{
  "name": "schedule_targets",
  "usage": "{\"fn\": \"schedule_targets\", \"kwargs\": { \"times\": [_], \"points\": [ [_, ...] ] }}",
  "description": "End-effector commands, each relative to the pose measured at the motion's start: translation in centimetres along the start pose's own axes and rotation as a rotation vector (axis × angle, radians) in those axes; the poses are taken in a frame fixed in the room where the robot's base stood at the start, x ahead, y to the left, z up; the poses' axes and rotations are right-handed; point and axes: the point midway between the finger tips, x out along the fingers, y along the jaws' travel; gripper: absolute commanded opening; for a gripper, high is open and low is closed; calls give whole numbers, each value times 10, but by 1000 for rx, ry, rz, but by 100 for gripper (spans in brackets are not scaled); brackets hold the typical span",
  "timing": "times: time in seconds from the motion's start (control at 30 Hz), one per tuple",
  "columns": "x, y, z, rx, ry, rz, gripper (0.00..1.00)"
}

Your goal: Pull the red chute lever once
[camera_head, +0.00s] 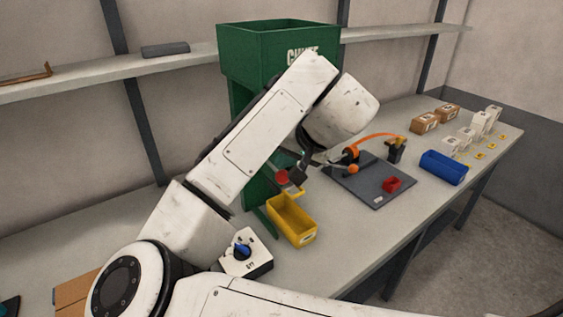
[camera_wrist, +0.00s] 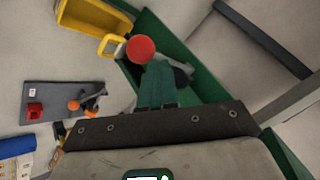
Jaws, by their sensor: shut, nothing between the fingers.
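The green chute (camera_head: 262,60) stands against the back wall, partly hidden behind my arm. Its lever has a red ball knob (camera_head: 282,176), low at the chute's front above a yellow bin (camera_head: 298,232). In the wrist view the red knob (camera_wrist: 141,49) shows just beyond the fingertips, with the yellow bin (camera_wrist: 88,17) beyond it. My gripper (camera_head: 296,177) is shut and empty, close to the right of the knob in the head view. I cannot tell whether it touches the knob. The lever's shaft is mostly hidden.
A box with a blue dial (camera_head: 242,250) stands left of the yellow bin. To the right are a dark mat (camera_head: 352,185) with an orange device and a small red bin (camera_head: 393,184), a blue bin (camera_head: 443,167) and several boxes. A shelf (camera_head: 120,68) runs behind.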

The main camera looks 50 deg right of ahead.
Motion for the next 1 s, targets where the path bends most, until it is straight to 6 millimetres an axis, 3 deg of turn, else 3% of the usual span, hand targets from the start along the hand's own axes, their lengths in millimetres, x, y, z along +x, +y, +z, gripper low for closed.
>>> {"fn": "schedule_targets", "kwargs": {
  "times": [1.0],
  "points": [
    [8,6,6,1,-1,0,0]
  ]
}}
